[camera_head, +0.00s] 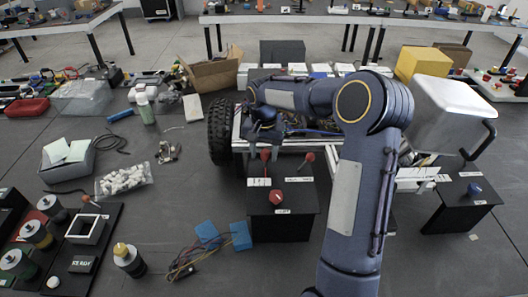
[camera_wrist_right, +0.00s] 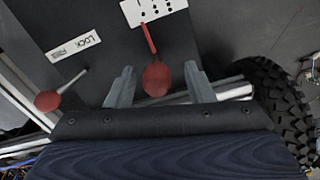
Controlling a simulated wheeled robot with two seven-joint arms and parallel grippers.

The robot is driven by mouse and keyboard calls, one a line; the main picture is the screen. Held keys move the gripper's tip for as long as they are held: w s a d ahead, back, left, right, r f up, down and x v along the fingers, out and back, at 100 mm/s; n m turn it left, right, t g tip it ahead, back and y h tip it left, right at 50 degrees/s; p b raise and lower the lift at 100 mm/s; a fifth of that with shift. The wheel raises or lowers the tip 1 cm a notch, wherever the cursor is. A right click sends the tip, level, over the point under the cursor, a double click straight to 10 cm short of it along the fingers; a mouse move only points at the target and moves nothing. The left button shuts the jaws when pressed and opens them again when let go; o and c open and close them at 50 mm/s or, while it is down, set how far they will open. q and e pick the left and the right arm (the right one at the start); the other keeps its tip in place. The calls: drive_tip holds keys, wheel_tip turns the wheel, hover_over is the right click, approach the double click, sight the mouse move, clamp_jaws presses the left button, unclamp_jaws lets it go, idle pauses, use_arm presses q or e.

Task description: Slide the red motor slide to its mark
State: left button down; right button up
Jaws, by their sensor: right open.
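A black control box (camera_head: 283,222) stands in front of the chassis. It bears a red-knobbed lever (camera_head: 265,155) beside a white marked plate (camera_head: 258,182), and a second red-knobbed lever (camera_head: 309,157) near the LOCK label. A round red knob (camera_head: 277,197) sits on its front. I cannot tell for certain which is the motor slide. My right gripper (camera_head: 264,138) is open, just behind the first lever. In the right wrist view that lever's red knob (camera_wrist_right: 157,78) lies between the open fingers, with no clear contact. The lock lever's knob (camera_wrist_right: 48,101) is left of them. My left gripper is out of view.
A black tire (camera_head: 220,132) and the chassis frame are close to my right gripper. A smaller black box with a blue knob (camera_head: 474,190) stands at right. Blue blocks (camera_head: 240,235) with wires lie front left of the control box.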

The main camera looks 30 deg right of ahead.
drive_tip(key=shift+r, duration=0.1)
wheel_tip(320, 180, up, 8)
drive_tip(key=shift+f+b, duration=0.15)
drive_tip(key=shift+b, duration=0.3)
drive_tip(key=shift+f, duration=0.1)
drive_tip(key=b, duration=0.4)
drive_tip(key=shift+f, duration=0.3)
drive_tip(key=shift+r+b, duration=0.1)
drive_tip(key=shift+b, duration=0.25)
wheel_tip(320, 180, down, 7)
drive_tip(key=shift+s+d+f, duration=0.1)
drive_tip(key=shift+d+f, duration=0.05)
clamp_jaws()
